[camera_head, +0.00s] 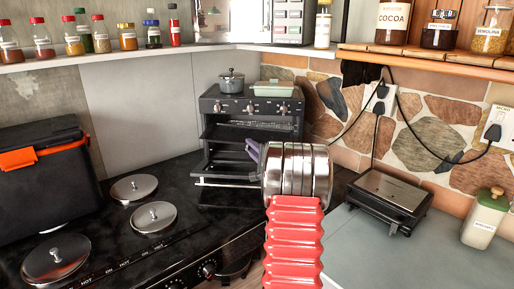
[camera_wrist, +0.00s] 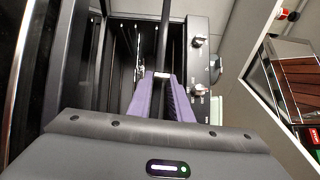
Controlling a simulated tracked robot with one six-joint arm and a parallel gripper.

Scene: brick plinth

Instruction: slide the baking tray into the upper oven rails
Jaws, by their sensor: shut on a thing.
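The black toaster oven (camera_head: 292,105) stands at the back of the counter with its front open and its door (camera_head: 225,184) lowered. My gripper (camera_head: 252,149), with purple fingers, is at the right side of the oven's open front. In the wrist view my gripper (camera_wrist: 164,76) is shut on the dark baking tray (camera_wrist: 163,40), which shows nearly edge-on as a thin bar reaching to the oven opening. The oven's knobs (camera_wrist: 198,90) lie to the right of the tray there. The tray's far end and its contact with the rails cannot be made out.
A pot (camera_head: 231,82) and a pale green dish (camera_head: 273,89) sit on the oven. A hob with lids (camera_head: 153,217) is at left, beside a black box (camera_head: 45,180). A black grill (camera_head: 390,203) stands on the right counter, with free room in front.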

